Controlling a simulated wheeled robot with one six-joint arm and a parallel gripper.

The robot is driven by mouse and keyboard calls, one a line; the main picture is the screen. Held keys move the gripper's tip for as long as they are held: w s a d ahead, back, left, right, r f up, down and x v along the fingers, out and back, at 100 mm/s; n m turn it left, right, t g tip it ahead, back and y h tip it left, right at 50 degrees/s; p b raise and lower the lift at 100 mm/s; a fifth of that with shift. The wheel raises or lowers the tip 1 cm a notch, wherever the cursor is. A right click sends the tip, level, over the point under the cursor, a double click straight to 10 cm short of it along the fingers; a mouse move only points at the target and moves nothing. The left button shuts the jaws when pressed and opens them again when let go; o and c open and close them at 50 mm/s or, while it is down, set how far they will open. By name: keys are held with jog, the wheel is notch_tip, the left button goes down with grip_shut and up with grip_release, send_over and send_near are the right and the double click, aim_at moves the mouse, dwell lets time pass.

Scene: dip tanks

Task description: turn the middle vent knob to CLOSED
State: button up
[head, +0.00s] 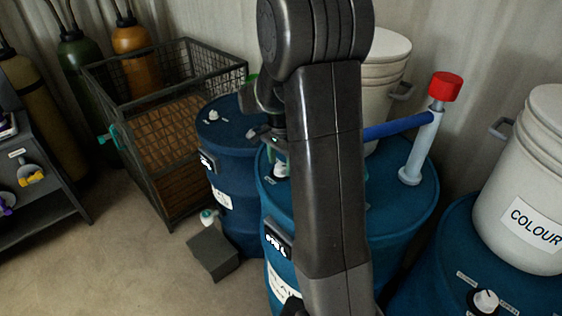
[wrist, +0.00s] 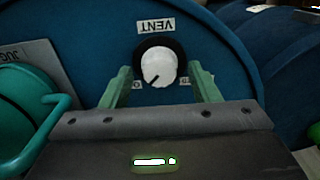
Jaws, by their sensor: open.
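The middle vent knob (wrist: 157,65) is a white dial on a black disc on a blue drum (wrist: 95,25). Its dark pointer line aims lower left in the wrist view, where a mostly hidden label shows an O. A label at right, also mostly hidden, seems to end in D. The VENT label (wrist: 155,26) reads upside down. My gripper (wrist: 162,82) is open, its green fingers either side of the knob, with gaps visible. In the head view the knob (head: 281,170) shows beside my arm, and my gripper (head: 272,136) is above it, partly hidden.
A teal jug (wrist: 25,115) stands close at left in the wrist view. In the head view, a pale upright pipe with a red cap (head: 445,86) and blue bar rises from the middle drum. Neighbouring drums (head: 232,170) and a white COLOUR bucket (head: 530,180) flank it.

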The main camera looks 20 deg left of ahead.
jog(key=shift+f, duration=0.45)
jog(key=shift+c, duration=0.5)
jog(key=c, duration=0.9)
